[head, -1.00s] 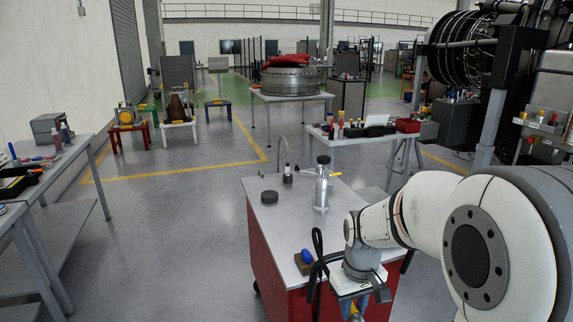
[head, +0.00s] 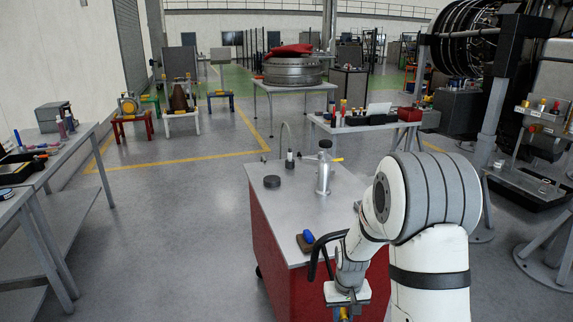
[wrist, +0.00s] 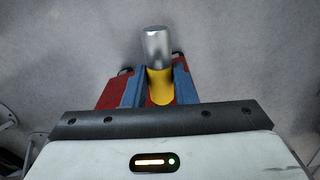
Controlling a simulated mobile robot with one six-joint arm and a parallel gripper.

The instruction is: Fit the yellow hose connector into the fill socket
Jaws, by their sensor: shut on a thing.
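The yellow hose connector (wrist: 160,86) with a silver cylindrical end (wrist: 156,48) is between the blue-padded fingers of my gripper (wrist: 154,76), which is shut on it. The silver end sticks out past the fingertips over bare grey floor. In the head view my gripper (head: 346,311) is low at the bottom edge, beside the front right of the red cart, and only a bit of yellow shows there. I cannot identify the fill socket for certain in either view.
The red cart's grey top (head: 290,220) holds a metal canister (head: 324,172), a black round cap (head: 272,181), a thin curved hose (head: 289,152) and a blue-handled block (head: 306,240). A workbench (head: 60,165) stands left. Open floor (head: 190,220) lies between them.

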